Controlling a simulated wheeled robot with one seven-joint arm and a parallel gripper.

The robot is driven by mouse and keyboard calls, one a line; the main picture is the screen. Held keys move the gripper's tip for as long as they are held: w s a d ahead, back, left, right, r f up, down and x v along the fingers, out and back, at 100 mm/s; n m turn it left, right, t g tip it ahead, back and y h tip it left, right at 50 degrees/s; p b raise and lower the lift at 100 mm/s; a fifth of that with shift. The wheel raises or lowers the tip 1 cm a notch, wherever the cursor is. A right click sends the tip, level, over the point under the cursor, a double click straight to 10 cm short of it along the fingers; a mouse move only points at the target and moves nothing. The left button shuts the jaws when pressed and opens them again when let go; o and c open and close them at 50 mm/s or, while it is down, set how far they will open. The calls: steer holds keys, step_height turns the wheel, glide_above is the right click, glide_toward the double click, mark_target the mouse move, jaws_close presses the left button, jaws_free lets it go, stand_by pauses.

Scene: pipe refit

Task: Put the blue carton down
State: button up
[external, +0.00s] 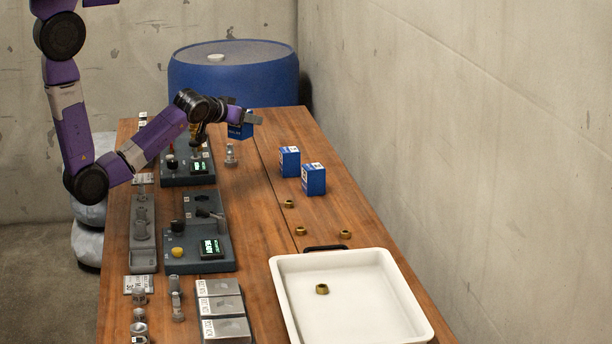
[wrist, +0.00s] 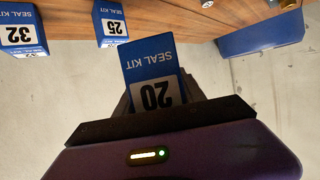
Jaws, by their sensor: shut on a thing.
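My gripper (external: 240,119) is shut on a blue carton (external: 240,131) and holds it above the far part of the wooden bench (external: 262,210). In the wrist view the held blue carton (wrist: 152,72) reads "SEAL KIT 20" and appears upside down between the jaws. Two other blue cartons stand on the bench to the right: one farther back (external: 289,161) and one nearer (external: 313,179). In the wrist view they read "25" (wrist: 110,24) and "32" (wrist: 20,30).
A white tray (external: 283,302) with a brass ring (external: 322,289) inside sits at the near right. Several brass rings lie on the bench behind it. Grey control units (external: 200,240) and fittings line the left side. A blue drum (external: 235,80) stands behind the bench.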

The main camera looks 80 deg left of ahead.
step_height(320, 180, down, 13)
steer(key=shift+r+b, duration=0.2)
steer(key=shift+b, duration=0.1)
steer(key=shift+f, duration=0.25)
steer(key=o, duration=1.4)
steer(key=shift+r, duration=0.1)
steer(key=shift+c, duration=0.2)
steer(key=shift+r, duration=0.2)
steer(key=b+v, duration=0.1)
steer(key=v, duration=1.1)
